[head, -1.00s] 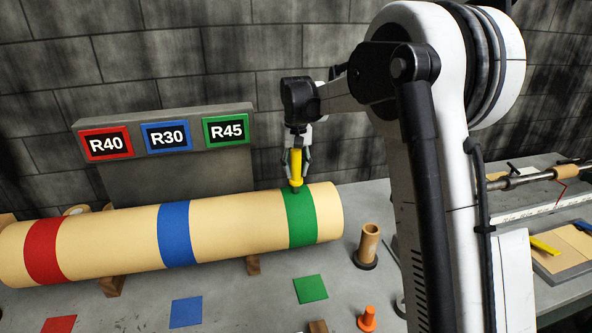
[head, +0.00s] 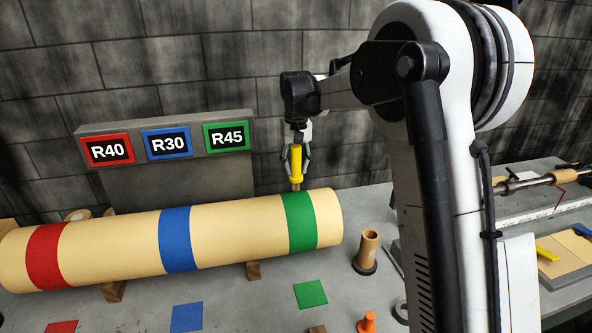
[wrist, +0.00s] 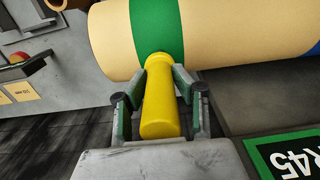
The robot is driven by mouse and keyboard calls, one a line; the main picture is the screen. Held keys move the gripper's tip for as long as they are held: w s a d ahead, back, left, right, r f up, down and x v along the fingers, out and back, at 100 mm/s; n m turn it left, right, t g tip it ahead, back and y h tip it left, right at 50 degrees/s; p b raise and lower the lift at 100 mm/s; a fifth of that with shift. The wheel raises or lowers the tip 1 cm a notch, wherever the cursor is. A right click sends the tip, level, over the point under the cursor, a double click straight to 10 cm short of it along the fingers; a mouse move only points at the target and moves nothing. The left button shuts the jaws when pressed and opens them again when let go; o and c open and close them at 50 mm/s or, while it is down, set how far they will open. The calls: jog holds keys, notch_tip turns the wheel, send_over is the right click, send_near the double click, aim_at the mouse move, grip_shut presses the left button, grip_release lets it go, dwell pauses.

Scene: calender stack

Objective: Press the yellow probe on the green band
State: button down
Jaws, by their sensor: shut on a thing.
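The yellow probe (head: 296,162) is upright in my gripper (head: 296,165), whose fingers are shut around its body. Its short grey tip (head: 297,187) shows below the yellow collar, at the top edge of the green band (head: 300,222). I cannot tell whether the tip touches the band. The green band circles the right end of the tan roll (head: 225,233). In the wrist view the probe (wrist: 160,108) lies between both fingers, and its collar overlaps the lower edge of the green band (wrist: 157,25); the tip is hidden there.
A grey board (head: 175,185) with R40, R30 and R45 signs stands behind the roll. A tan cylinder on a dark base (head: 367,252) and an orange peg (head: 367,322) stand to the right. A green square (head: 310,293) lies in front on the table.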

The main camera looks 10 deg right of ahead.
aim_at(296, 146)
jog(key=shift+r+p, duration=0.65)
jog(key=shift+r, duration=1.2)
